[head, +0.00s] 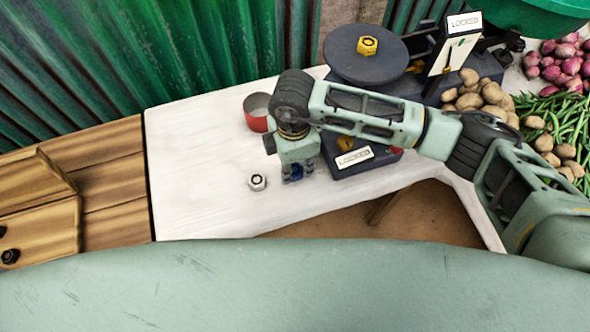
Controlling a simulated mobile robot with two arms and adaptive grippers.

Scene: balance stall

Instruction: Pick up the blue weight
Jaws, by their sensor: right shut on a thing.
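The blue weight (297,173) shows as a small blue patch between the fingertips of my right gripper (298,176), low at the white table top. The gripper points down and is shut on the weight, hiding most of it. I cannot tell whether the weight still touches the table. My left gripper is not in view.
A silver hex weight (257,182) stands just left of my right gripper. A red cup (257,121) is behind it. The dark balance pan (345,64) holds a yellow weight (367,46). Potatoes (492,92) and beans lie at right. The white table (190,190) is clear at left.

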